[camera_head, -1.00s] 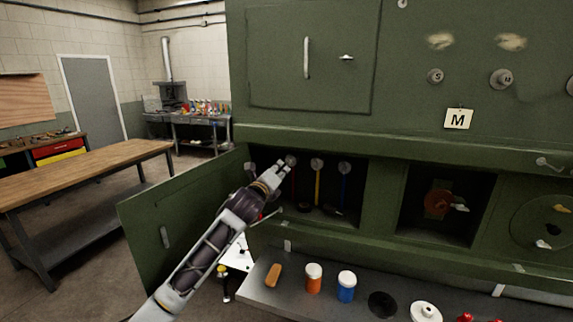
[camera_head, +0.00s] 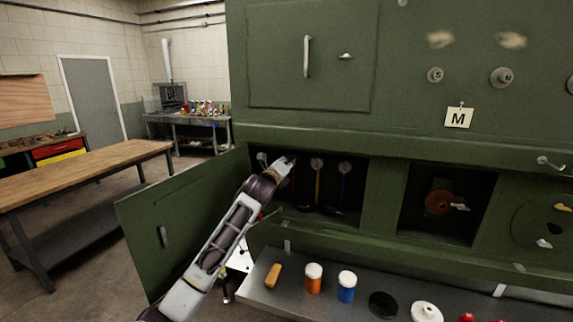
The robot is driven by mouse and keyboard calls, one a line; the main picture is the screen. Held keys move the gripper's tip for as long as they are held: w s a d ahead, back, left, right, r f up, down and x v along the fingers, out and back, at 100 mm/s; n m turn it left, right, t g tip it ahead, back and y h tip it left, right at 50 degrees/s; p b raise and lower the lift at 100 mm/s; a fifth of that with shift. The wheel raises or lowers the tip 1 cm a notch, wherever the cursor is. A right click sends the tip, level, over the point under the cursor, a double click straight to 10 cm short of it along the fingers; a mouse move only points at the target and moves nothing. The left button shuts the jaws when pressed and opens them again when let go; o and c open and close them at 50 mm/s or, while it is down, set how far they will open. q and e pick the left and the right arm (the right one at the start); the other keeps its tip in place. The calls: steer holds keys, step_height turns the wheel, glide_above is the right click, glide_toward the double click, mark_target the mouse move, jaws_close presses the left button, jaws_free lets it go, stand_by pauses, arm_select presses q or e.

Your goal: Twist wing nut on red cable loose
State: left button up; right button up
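The red cable (camera_head: 293,181) hangs in the dark open compartment of the green panel. Yellow (camera_head: 317,187) and blue (camera_head: 343,187) cables hang to its right, each under a round pale fitting. My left gripper (camera_head: 288,163) reaches into the compartment at the top of the red cable. It covers the fitting there, so the wing nut is hidden. I cannot tell whether the fingers touch it or whether they are open or shut. My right gripper is not in view.
The compartment's green door (camera_head: 185,222) stands open at the left, beside my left arm. A grey shelf (camera_head: 262,292) below carries an orange block (camera_head: 273,276), an orange jar (camera_head: 313,280) and a blue jar (camera_head: 347,288).

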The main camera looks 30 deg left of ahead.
arm_select(q)
steer(key=shift+w+a, duration=0.1)
steer(key=shift+w, duration=0.5)
jaws_close()
steer(key=shift+n, duration=0.4)
steer(key=shift+f+n+p, duration=0.15)
steer(key=shift+n+p, duration=0.45)
steer(key=shift+n, duration=1.1)
steer(key=shift+f+n+p, duration=0.1)
steer(key=shift+n+p, duration=0.45)
steer(key=shift+n, duration=1.15)
